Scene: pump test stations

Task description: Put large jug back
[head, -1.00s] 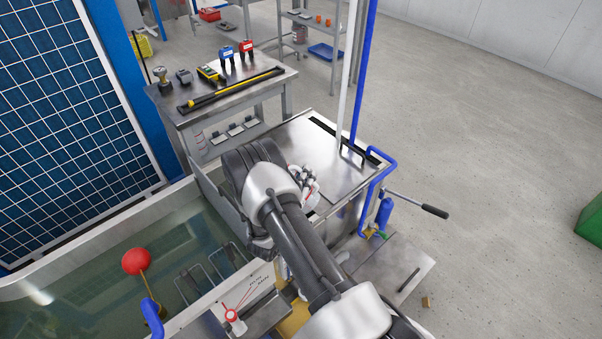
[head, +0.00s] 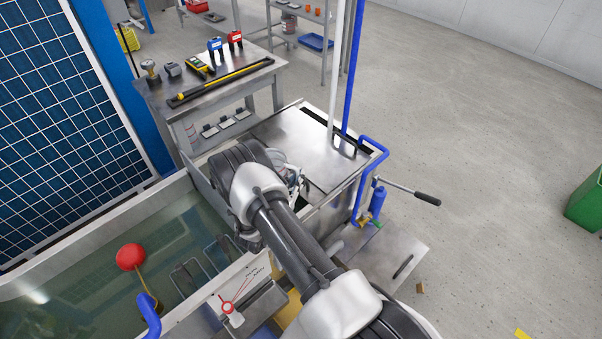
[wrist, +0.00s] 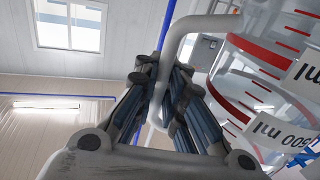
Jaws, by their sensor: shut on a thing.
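The large jug (wrist: 262,95) is clear plastic with red graduation bands and white "ml" labels. It fills the right of the wrist view, tilted in the picture and cut off by the frame edge. Its pale handle (wrist: 190,28) curves down between the fingers of my gripper (wrist: 160,78), which is shut on it. In the head view my arm covers most of the gripper and jug. Only a small pale cluster shows beyond the arm, over the near-left side of the steel worktop (head: 305,135); I cannot separate gripper from jug there.
A water tank (head: 75,270) with a red float (head: 130,257) lies left. A tool bench (head: 225,85) stands behind. A white pipe (head: 338,60) and blue pipe (head: 356,70) rise at the worktop's far edge. A pump lever (head: 427,199) juts right. Floor at right is mostly clear.

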